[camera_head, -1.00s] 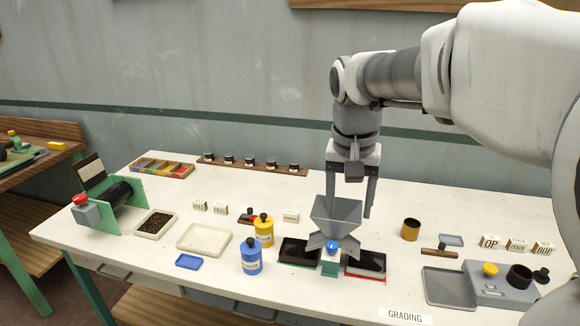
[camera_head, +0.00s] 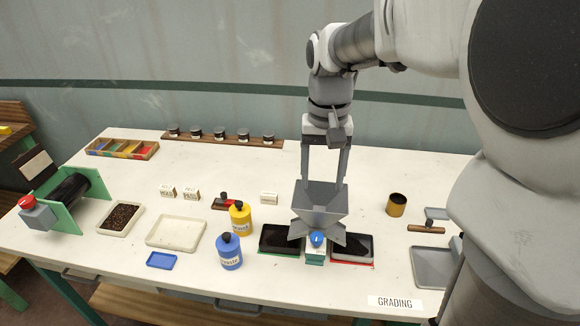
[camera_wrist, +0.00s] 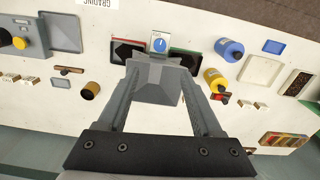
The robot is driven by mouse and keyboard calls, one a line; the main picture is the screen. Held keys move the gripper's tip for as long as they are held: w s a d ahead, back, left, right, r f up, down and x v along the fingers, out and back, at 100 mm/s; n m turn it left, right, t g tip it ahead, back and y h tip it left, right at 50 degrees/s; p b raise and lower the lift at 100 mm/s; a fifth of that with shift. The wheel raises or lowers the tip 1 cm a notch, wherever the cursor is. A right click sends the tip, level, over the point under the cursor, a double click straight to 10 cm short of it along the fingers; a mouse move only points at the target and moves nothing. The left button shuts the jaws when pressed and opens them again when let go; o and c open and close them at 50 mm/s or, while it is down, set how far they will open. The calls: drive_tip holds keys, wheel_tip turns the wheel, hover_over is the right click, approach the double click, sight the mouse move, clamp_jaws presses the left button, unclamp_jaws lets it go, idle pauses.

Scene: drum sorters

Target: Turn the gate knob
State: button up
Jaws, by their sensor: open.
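The blue gate knob (camera_head: 317,238) sits on the front of a small green-and-white block below a grey metal hopper (camera_head: 321,200). The knob also shows at the top of the wrist view (camera_wrist: 159,44), with a white mark on it. My gripper (camera_head: 323,182) is open and empty, its fingers pointing down at or just behind the hopper's top. In the wrist view the hopper (camera_wrist: 155,80) lies between my two spread fingers, and the knob is beyond it. I cannot tell whether a finger touches the hopper.
Dark-filled trays flank the hopper, a green-edged one (camera_head: 281,240) left and a red-edged one (camera_head: 352,247) right. Yellow (camera_head: 240,218) and blue (camera_head: 229,251) bottles stand to the left. A brown cup (camera_head: 396,204) stands to the right. The table front by the GRADING label (camera_head: 395,302) is mostly clear.

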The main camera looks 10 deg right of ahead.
sight(317, 237)
wheel_tip(317, 237, down, 16)
drive_tip(key=shift+f+b, duration=0.1)
drive_tip(key=shift+b, duration=0.75)
clamp_jaws()
